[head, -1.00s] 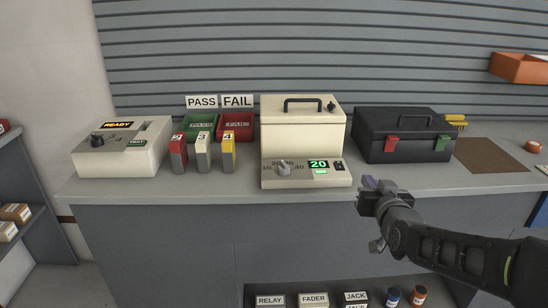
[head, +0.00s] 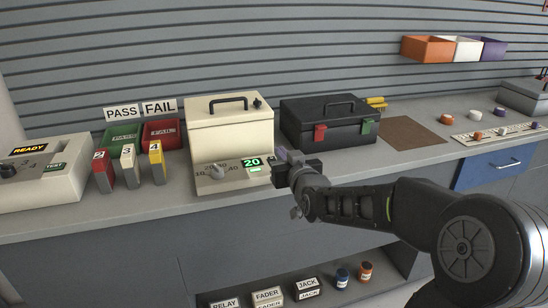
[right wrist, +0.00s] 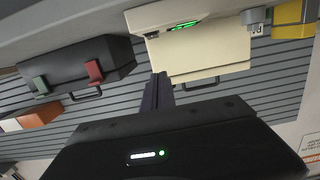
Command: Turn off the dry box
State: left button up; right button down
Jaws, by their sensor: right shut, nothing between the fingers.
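The dry box (head: 229,130) is a cream box with a black top handle, on the bench in the head view. Its low front panel (head: 205,186) has a grey dial (head: 217,170) and a lit green display (head: 252,162) reading 20. My right gripper (head: 284,158) is shut and empty at the panel's right end and hides that corner. I cannot tell whether it touches the panel. In the right wrist view, upside down, its dark fingers (right wrist: 158,92) point toward the dry box (right wrist: 205,55), near the lit display (right wrist: 183,26). My left gripper is out of view.
A black case (head: 328,122) with red and green latches stands close right of the dry box. Numbered red, white and yellow blocks (head: 129,166) stand left, before PASS and FAIL bins. A READY tester (head: 60,185) is farther left. A brown mat (head: 413,134) lies right.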

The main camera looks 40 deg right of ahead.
aim_at(274, 158)
jog(key=x, duration=0.5)
jog(key=shift+w+d+p, duration=0.1)
jog(key=shift+w+p, duration=0.15)
jog(key=shift+p, duration=0.1)
jog(key=f, duration=0.1)
jog(key=w+f, duration=0.1)
jog(key=f, duration=0.1)
jog(key=shift+d+f, duration=0.15)
jog(key=shift+f, duration=0.45)
jog(key=shift+f+b, duration=0.45)
jog(key=shift+b, duration=0.6)
jog(key=shift+w+r, duration=0.1)
jog(key=shift+r, duration=0.2)
